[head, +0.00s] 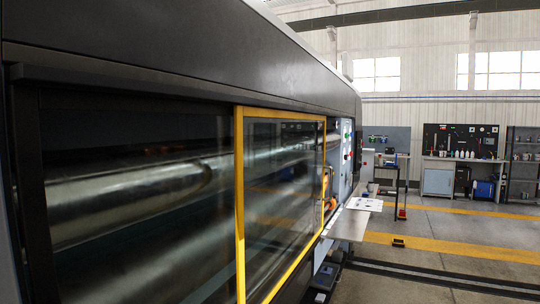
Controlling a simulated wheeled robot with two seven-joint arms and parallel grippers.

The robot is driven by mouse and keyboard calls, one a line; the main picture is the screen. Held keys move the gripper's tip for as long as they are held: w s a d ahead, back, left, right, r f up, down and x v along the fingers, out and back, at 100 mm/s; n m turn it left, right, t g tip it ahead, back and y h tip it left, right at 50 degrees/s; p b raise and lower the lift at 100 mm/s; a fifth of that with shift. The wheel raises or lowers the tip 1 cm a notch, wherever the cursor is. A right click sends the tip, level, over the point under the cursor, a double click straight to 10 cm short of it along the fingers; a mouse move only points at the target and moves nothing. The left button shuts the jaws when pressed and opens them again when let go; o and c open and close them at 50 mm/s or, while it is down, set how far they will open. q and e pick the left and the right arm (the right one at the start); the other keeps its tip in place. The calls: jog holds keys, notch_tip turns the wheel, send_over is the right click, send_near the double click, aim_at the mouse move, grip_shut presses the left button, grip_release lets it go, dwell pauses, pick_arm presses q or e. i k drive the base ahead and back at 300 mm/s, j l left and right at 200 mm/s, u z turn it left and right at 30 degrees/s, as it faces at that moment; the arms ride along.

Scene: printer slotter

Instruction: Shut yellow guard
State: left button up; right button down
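The yellow guard (283,195) is a tall see-through panel in a yellow frame on the side of a large dark machine (200,60). It stands upright over the right part of the machine's long opening. To its left the opening (130,190) is uncovered by the yellow frame, and shiny metal rollers (130,192) show inside. A small orange part (330,204) sits by the guard's right edge; I cannot tell whether it is a handle. Neither of my grippers is in view.
A grey side table (348,226) with white papers (364,204) stands beyond the guard, next to a control panel (346,150) with coloured buttons. A workbench (463,160) and shelves (522,165) line the back wall. The floor (410,285) at the right is mostly open.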

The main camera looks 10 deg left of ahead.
aim_at(240, 110)
jog(key=i+l+u, duration=0.25)
jog(key=u, duration=0.15)
jog(key=i+l+u, duration=0.2)
jog(key=l+u, duration=0.25)
jog(key=i+l+u, duration=0.2)
jog(key=u, duration=0.2)
